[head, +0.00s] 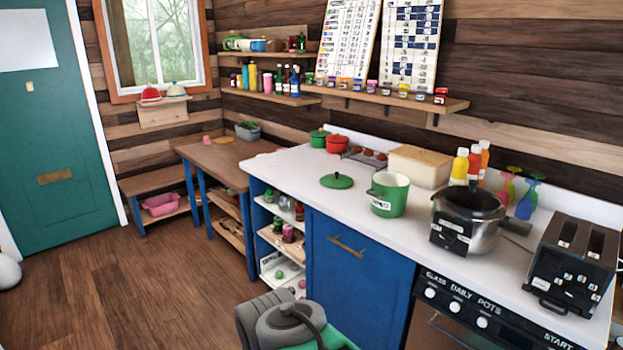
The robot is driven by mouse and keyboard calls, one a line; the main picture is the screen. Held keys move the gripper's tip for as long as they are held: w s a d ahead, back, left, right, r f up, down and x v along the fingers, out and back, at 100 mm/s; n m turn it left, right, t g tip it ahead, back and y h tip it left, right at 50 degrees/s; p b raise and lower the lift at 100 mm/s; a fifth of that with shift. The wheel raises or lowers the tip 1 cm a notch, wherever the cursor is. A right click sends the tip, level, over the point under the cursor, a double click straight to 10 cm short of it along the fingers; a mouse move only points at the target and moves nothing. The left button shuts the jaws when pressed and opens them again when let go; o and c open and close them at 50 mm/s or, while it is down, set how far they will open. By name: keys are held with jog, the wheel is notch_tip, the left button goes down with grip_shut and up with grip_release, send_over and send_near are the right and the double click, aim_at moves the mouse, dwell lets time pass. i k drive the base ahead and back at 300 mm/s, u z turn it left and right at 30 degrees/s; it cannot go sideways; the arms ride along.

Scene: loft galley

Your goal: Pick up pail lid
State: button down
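The pail lid (337,181), a flat round green lid with a small knob on top, lies on the white counter. It is just left of a green pail (388,193) with a white label and an open top; a small gap of counter shows between them. Grey parts of my arm show at the bottom centre, well below and in front of the lid. I see no gripper fingers in this view.
A red pot (336,144) and a green pot (319,138) stand behind the lid. A wire rack (365,156) and a beige box (419,167) are behind the pail. A steel pot (470,218) and a black toaster (571,263) stand right. The counter left of the lid is clear.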

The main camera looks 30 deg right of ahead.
aim_at(336, 180)
jog(key=z, duration=1.5)
jog(key=k, duration=0.55)
jog(key=u, duration=1.05)
jog(key=i, duration=1.15)
jog(key=u, duration=0.85)
jog(key=i, duration=1.55)
jog(key=z, duration=0.5)
jog(key=i, duration=0.85)
jog(key=z, duration=0.75)
